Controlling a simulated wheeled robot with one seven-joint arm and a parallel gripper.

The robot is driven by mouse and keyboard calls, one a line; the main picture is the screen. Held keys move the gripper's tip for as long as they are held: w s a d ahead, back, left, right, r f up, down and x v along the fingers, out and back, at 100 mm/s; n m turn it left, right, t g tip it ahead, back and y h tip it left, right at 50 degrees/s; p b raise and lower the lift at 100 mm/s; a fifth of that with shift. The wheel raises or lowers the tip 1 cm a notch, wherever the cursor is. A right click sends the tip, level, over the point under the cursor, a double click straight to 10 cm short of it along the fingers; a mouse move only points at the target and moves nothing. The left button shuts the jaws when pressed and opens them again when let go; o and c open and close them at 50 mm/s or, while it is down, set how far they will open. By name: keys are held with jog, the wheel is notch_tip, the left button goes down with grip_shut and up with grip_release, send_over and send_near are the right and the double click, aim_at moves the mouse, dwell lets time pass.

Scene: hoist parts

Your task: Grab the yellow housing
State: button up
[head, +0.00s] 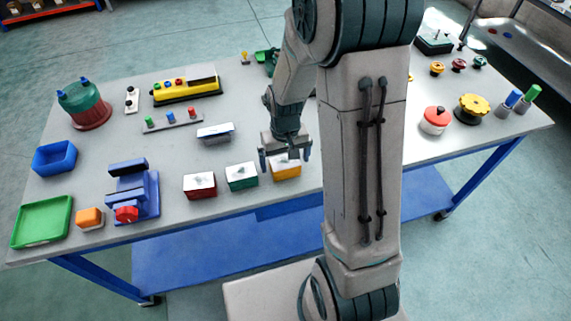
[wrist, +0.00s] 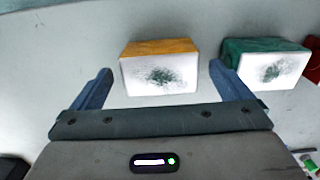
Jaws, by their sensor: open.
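The yellow housing (head: 286,169) is a small block with a pale grey-speckled top, standing near the table's front edge in the head view. In the wrist view the yellow housing (wrist: 160,70) lies ahead of my gripper, between the lines of the two fingers. My gripper (head: 286,157) is open and empty, close above and behind the housing in the head view. In the wrist view its two blue fingers (wrist: 162,80) are spread wider than the housing, with a gap on each side. I see no contact with the housing.
A green housing (head: 241,176) stands close beside the yellow one, and a red housing (head: 200,185) stands beyond it. The green housing (wrist: 264,63) is near one finger in the wrist view. The table (head: 300,200) has a front edge close by.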

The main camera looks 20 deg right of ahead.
jog(key=shift+f, duration=0.95)
jog(key=c, duration=1.3)
jog(key=shift+r, duration=0.15)
